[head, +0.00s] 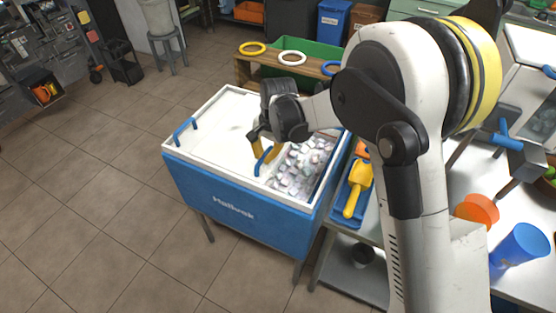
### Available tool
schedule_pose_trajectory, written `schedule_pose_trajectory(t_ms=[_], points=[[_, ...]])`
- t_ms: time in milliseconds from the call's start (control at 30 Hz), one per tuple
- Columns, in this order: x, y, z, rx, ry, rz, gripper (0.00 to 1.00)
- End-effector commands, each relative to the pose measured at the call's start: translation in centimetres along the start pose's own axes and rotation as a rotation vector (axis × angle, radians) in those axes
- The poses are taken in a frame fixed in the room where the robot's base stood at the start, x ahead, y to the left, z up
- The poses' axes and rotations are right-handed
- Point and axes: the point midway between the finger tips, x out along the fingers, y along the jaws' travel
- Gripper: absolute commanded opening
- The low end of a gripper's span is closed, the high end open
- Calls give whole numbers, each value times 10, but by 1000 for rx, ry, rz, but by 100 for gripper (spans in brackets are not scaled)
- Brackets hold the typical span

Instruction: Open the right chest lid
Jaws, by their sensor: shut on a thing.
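The blue chest (235,211) has a white rim and a white top. Its left lid shows a blue handle (185,131) near the left end. The right lid (235,155) lies left of an open gap, with its own blue handle (263,161) near the gap's edge. Clear ice-like cubes (301,168) show in the gap at the chest's right. My arm hides part of the chest's back right.
A blue tray with a yellow scoop (357,189) sits right of the chest. A wooden rack with coloured rings (292,58) stands behind it. A blue cup (520,246) and an orange bowl (477,209) are on the right counter. The floor at left is clear.

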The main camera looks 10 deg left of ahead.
Motion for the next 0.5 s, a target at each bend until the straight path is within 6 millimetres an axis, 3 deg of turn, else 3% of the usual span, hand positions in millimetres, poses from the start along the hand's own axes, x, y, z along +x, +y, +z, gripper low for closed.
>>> schedule_pose_trajectory(t_ms=[433,500], points=[[3,-7,1,-1,-2,1,0],[3,-7,1,-1,-2,1,24]])
